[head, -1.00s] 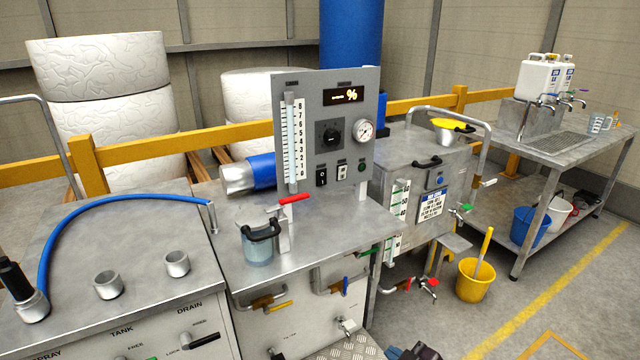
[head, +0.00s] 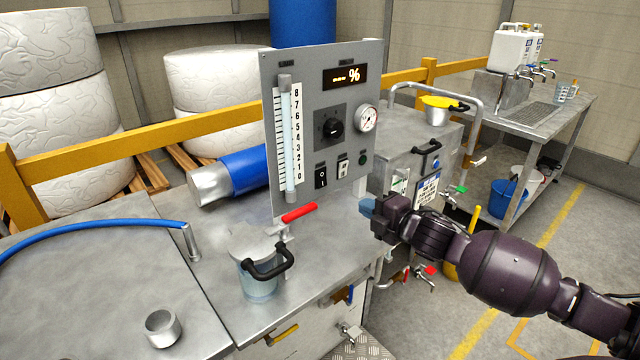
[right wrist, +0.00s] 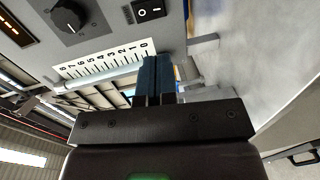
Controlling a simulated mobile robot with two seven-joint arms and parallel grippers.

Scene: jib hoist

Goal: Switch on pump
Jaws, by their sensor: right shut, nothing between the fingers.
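The grey control panel (head: 300,120) stands upright on the steel bench. A black rocker switch marked 0 and I (head: 321,175) is low on it; it also shows at the top of the right wrist view (right wrist: 149,11). Which way it is pressed I cannot tell. A smaller switch (head: 343,165) and a dark green lamp (head: 363,158) sit to its right. My right gripper (head: 367,208) is shut and empty, right of and below the switches, apart from the panel. Its blue fingertips (right wrist: 154,75) show in the wrist view. My left gripper is out of view.
A red-handled valve (head: 298,213) and a jug with a black handle (head: 258,275) stand on the bench before the panel. The panel also carries a black knob (head: 332,128), a gauge (head: 367,118) and a scale tube (head: 288,140). The bench's right front is clear.

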